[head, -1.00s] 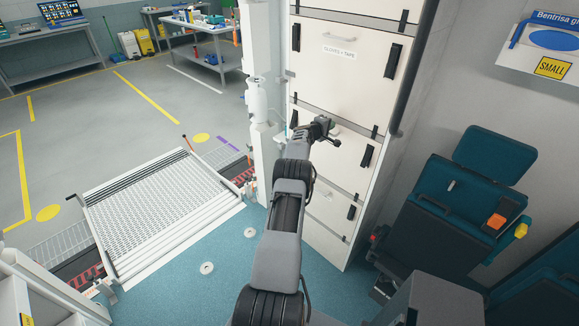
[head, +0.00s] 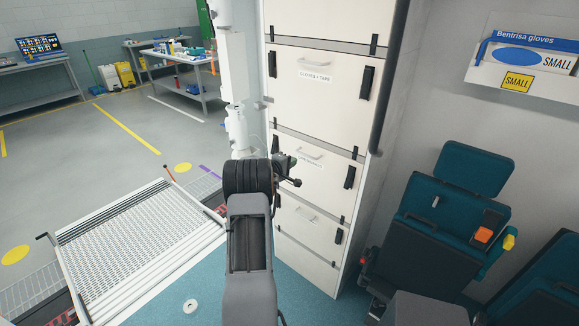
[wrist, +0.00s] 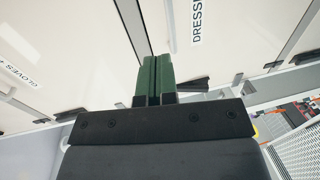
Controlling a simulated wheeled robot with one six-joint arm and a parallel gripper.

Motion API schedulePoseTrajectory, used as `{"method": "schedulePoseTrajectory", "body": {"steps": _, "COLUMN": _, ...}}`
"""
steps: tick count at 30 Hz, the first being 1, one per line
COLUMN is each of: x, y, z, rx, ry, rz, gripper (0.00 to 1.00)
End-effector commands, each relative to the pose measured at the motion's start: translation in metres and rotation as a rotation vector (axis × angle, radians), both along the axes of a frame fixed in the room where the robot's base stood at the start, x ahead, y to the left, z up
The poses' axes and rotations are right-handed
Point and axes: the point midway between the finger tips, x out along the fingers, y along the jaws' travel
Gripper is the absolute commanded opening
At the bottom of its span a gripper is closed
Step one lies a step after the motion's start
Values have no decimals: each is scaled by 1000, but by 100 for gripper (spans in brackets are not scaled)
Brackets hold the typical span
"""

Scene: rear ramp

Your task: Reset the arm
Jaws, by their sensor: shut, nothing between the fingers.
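My arm rises from the bottom of the head view, with its end in front of the white drawer cabinet (head: 315,110). My gripper (head: 297,182) shows only in part beside the dark wrist joint, near a lower drawer. In the wrist view its two green fingers (wrist: 154,78) lie side by side, shut with nothing between them. White drawer fronts (wrist: 215,40) with printed labels fill the background there. I cannot tell how far the fingers are from the cabinet.
A metal ramp (head: 135,245) slopes out at the left. Teal folding seats (head: 440,225) stand at the right, below a glove box holder (head: 525,65) on the wall. A white post (head: 236,90) stands just left of the cabinet. Workbenches (head: 180,70) are far back.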

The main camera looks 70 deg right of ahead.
Motion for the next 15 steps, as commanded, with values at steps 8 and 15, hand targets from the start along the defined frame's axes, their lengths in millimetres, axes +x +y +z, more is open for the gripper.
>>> {"method": "schedulePoseTrajectory", "body": {"steps": 8, "x": 3, "y": 10, "z": -1, "rx": 0, "ry": -1, "rz": 0, "gripper": 0}}
{"method": "schedulePoseTrajectory", "body": {"steps": 15, "x": 6, "y": 9, "z": -4, "rx": -17, "ry": -97, "rz": -3, "gripper": 0}}
